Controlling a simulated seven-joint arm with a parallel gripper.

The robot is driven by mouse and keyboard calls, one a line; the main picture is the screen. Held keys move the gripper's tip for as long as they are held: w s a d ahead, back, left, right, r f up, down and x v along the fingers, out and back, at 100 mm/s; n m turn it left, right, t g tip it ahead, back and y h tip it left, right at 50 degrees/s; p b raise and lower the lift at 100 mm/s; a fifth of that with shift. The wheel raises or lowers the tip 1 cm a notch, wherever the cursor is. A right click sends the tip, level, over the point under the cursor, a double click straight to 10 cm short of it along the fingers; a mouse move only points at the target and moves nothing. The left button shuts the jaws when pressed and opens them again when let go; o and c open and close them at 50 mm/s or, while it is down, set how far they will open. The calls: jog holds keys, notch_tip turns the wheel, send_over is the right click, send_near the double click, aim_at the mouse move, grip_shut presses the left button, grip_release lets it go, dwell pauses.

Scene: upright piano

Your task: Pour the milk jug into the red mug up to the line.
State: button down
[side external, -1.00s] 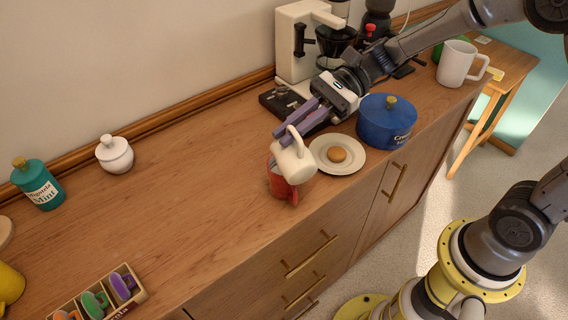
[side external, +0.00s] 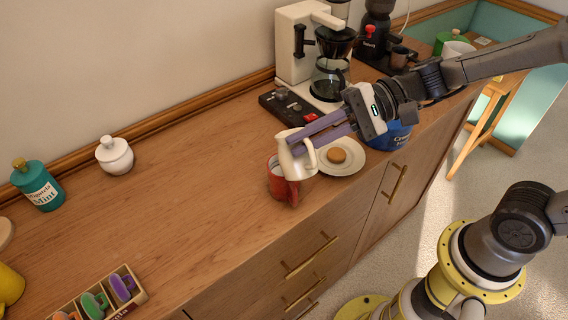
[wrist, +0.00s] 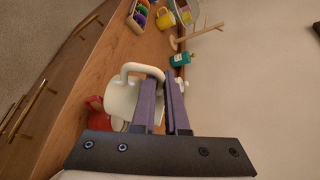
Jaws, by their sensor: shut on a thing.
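The white milk jug (side external: 297,156) is held above and beside the red mug, in front of part of it in the side view. It stands closer to upright, with only a slight tilt. The red mug (side external: 277,187) stands on the wooden sideboard near its front edge. Its inside, the line and any milk level cannot be made out. My gripper (side external: 298,143) is shut on the jug's handle. In the wrist view, the purple fingers (wrist: 162,103) close at the handle of the jug (wrist: 122,97), and the red mug (wrist: 97,118) is partly hidden behind the jug.
A plate (side external: 352,162) with a biscuit (side external: 336,155) lies right of the mug. A blue pot (side external: 396,138) stands behind my wrist. A coffee machine (side external: 296,50) stands at the back wall.

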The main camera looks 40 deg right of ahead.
jog(key=s+a+f+n+t, duration=0.1)
jog(key=s+f+n+t, duration=0.2)
jog(key=s+n, duration=0.2)
jog(key=shift+s+a+f, duration=0.15)
jog(key=shift+s+a, duration=0.1)
jog(key=shift+s, duration=0.8)
jog(key=w+d+r+m+t+h, duration=0.55)
jog(key=w+d+r, duration=0.45)
jog(key=w+r, duration=0.4)
jog(key=w+d+r+m+t+h, duration=0.1)
jog(key=w+d+r+m+h, duration=0.2)
jog(key=d, duration=0.3)
jog(key=w+d+r+m+t+h, duration=0.1)
jog(key=w+d+r+m+h, duration=0.1)
jog(key=d+r+m+h, duration=0.1)
jog(key=shift+w+d+r+h, duration=0.4)
jog(key=shift+d+r+h, duration=0.45)
jog(key=shift+d+r, duration=0.7)
jog(key=shift+f+t, duration=0.2)
jog(key=shift+t, duration=0.05)
